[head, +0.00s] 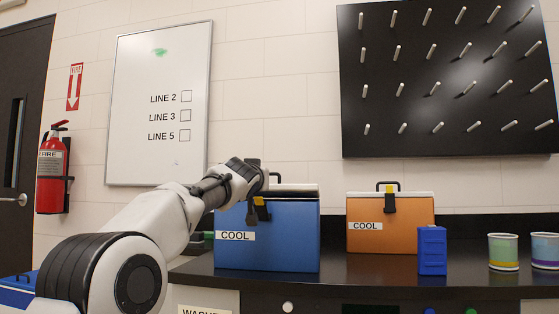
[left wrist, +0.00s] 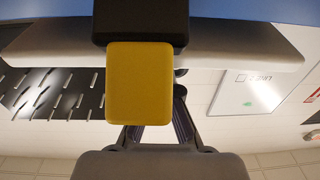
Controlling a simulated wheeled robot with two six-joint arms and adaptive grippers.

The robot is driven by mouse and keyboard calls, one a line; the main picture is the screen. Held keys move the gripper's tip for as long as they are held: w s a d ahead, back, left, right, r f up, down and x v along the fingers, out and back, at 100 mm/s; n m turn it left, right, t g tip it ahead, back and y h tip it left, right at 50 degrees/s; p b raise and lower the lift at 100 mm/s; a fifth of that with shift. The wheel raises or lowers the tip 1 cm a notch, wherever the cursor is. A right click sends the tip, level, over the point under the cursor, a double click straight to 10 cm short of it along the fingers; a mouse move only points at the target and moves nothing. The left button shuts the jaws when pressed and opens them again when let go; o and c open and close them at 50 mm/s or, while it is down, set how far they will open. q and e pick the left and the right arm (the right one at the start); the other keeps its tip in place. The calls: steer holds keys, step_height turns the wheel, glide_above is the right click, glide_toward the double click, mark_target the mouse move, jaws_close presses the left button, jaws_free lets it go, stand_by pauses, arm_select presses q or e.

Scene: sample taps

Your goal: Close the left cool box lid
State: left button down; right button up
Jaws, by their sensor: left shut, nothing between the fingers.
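The left cool box (head: 280,245) is blue, with a COOL label, and stands on the dark counter. Its pale lid (head: 305,188) lies across the top and looks down; I cannot tell whether it is fully seated. Its black latch with a yellow tab (head: 260,202) is at the front. In the left wrist view, the yellow tab (left wrist: 139,83) is large and close, partly covering my fingers. My left gripper (head: 258,182) is shut and empty at the lid, by the latch and handle. Contact is unclear. My right gripper is out of view.
An orange cool box (head: 375,232) stands to the right with its lid down. A small blue container (head: 432,250) and two striped tubs (head: 503,252) stand further right on the counter (head: 350,270). A pegboard (head: 445,80) hangs above. A fire extinguisher (head: 51,175) is on the left wall.

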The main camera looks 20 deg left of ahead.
arm_select(q)
steer(key=shift+f+b, duration=0.35)
steer(key=shift+f, duration=0.05)
